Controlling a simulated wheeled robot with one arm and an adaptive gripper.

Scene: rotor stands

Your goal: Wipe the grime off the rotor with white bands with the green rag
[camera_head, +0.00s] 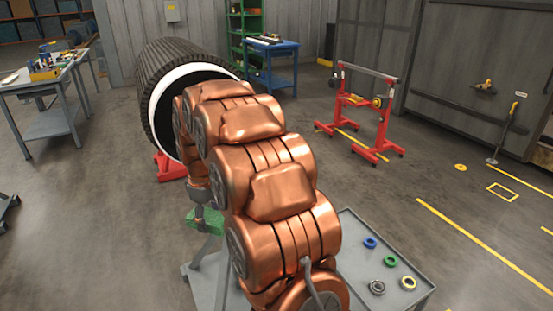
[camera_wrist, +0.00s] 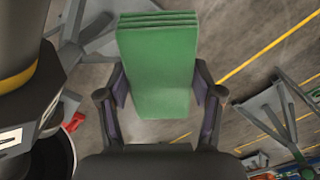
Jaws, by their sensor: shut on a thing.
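A large dark ribbed rotor (camera_head: 172,62) with a white band around its near end lies on a red stand (camera_head: 172,168) at left of centre in the head view. My copper arm covers part of its open end. My gripper (camera_wrist: 160,85) is shut on the folded green rag (camera_wrist: 157,70), which sits between both fingers in the wrist view. The rag also shows in the head view (camera_head: 205,222), hanging low beside my arm, in front of the rotor and apart from it in the picture. I cannot make out grime on the rotor.
A grey cart (camera_head: 345,225) with several coloured rings stands at lower right. A red wheeled stand (camera_head: 370,115) is at right, a blue cart (camera_head: 272,55) behind, and a grey workbench (camera_head: 45,75) at left. Floor between the rotor and red wheeled stand is open.

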